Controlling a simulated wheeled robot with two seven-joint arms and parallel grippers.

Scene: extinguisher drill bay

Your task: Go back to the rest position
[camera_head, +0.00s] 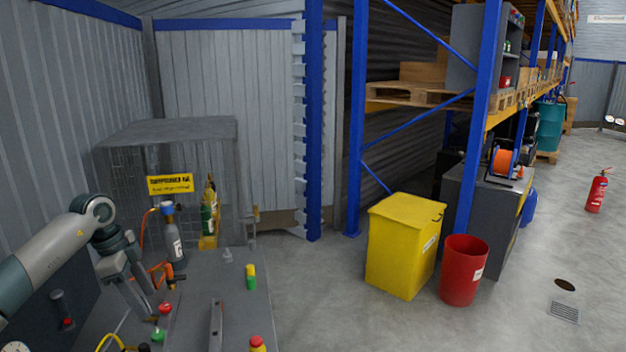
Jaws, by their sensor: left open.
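My left gripper (143,300) hangs at the end of my left arm, which comes in from the left. It is open and empty, with its fingers pointing down over the left part of a grey bench (205,285). A red knob-like part (165,308) and a green one (157,335) lie close to the fingertips; I cannot tell whether the fingers touch them. My right gripper is not in view.
A small gas cylinder (173,238), a yellow-green item (250,277) and a metal bar (216,325) are on the bench. Right of it stand a yellow bin (403,245) and a red bin (462,270). A fire extinguisher (597,190) stands on open floor.

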